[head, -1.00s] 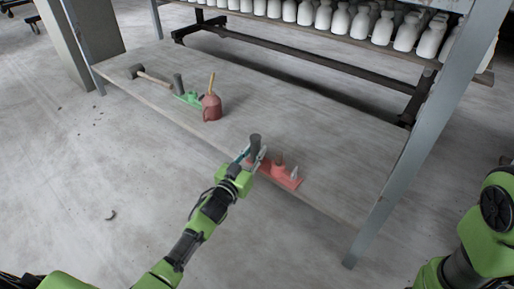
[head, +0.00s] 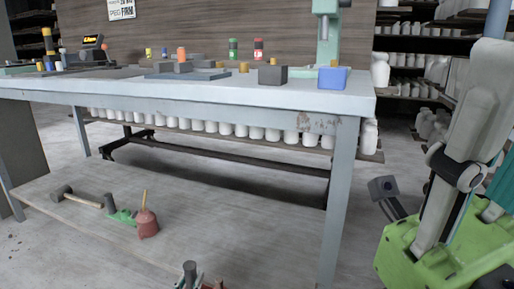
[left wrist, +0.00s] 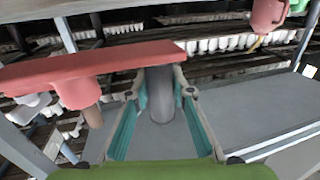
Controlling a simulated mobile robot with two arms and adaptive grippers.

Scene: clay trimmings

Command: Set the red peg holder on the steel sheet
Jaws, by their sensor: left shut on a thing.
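My left gripper (head: 188,284) is at the bottom edge of the head view, mostly cut off. In the left wrist view its teal-padded fingers are closed around the dark grey post (left wrist: 160,92) of the red peg holder (left wrist: 85,68). The holder is a flat red bar with a stubby brown peg; the wrist picture is upside down. In the head view only a red sliver of it shows. A thin blue-grey plate (head: 187,77) lies on the tabletop and looks like the steel sheet.
The table (head: 200,92) carries dark blocks, a blue box (head: 332,91) and a green press (head: 327,45). On the lower shelf (head: 80,230) lie a hammer (head: 85,199), a green peg holder (head: 122,216) and a red pot (head: 147,224). White bottles line a rack behind.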

